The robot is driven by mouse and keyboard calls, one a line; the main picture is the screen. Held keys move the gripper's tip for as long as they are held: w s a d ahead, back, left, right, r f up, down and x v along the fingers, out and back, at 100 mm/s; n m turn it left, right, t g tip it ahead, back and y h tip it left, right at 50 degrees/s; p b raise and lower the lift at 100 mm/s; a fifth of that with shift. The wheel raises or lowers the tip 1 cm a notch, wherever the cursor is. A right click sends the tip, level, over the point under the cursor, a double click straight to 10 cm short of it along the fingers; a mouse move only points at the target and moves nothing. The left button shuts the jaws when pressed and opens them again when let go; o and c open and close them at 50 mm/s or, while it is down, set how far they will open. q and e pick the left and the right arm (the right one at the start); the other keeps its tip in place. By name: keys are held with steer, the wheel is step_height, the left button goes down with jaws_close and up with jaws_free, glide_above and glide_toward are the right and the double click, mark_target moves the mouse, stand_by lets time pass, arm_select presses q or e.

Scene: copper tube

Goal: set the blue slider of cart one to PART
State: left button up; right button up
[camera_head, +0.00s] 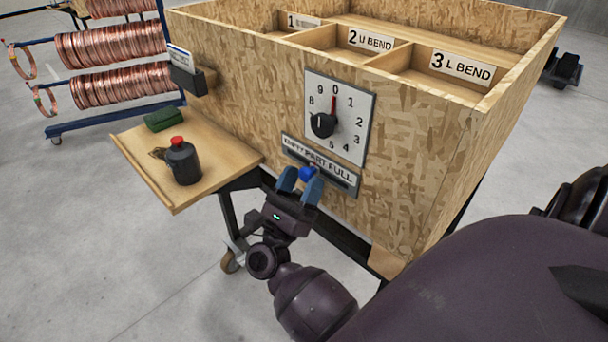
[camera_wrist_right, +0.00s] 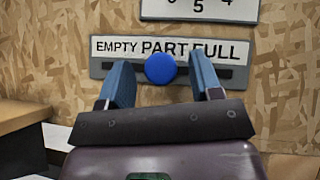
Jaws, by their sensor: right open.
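The blue slider (camera_head: 307,173) sits on a grey strip below a plate that reads EMPTY, PART, FULL (camera_head: 320,162) on the front of the wooden cart (camera_head: 420,180). My right gripper (camera_head: 300,180) is open, with one blue finger on each side of the knob. In the wrist view its fingers (camera_wrist_right: 162,82) stand apart from the knob, with gaps on both sides. My left gripper is not in view.
A dial plate (camera_head: 350,115) with a red pointer is above the slider. A side shelf (camera_head: 185,205) at the left holds a dark bottle (camera_head: 183,163) and a green block (camera_head: 164,119). A rack of copper coils (camera_head: 110,50) stands farther back. Open floor lies at lower left.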

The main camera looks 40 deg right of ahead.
steer(key=b+v, duration=0.2)
steer(key=v, duration=0.7)
stand_by(0.4)
steer(key=w+a+n+t+y, duration=0.35)
steer(key=n+t+y, duration=0.5)
steer(key=n, duration=0.45)
steer(key=w+a+n+t+y, duration=0.2)
steer(key=w+n+t+y, duration=0.3)
steer(key=n+t+y, duration=0.65)
steer(key=s+d+f+n+g+y, duration=0.1)
steer(key=s+f+n+g+y, duration=0.2)
steer(key=f+n+g, duration=0.3)
steer(key=s+f+n+g+y, duration=0.4)
steer(key=f+n+g, duration=0.3)
steer(key=n, duration=1)
steer(key=shift+s+d+f+p, duration=0.4)
steer(key=shift+s+f+p, duration=0.1)
steer(key=shift+f, duration=0.25)
steer(key=s+d+f+g, duration=0.1)
steer(key=s, duration=0.3)
steer(key=s+d+f+n+g, duration=0.1)
steer(key=s+d+f, duration=0.1)
steer(key=s, duration=0.2)
steer(key=s+d+f+g+h, duration=0.1)
steer(key=s+d+f, duration=0.1)
steer(key=s, duration=0.2)
steer(key=shift+s+d+f+n, duration=0.2)
steer(key=shift+s+d+n, duration=0.05)
steer(key=shift+s, duration=0.1)
steer(key=shift+c, duration=0.2)
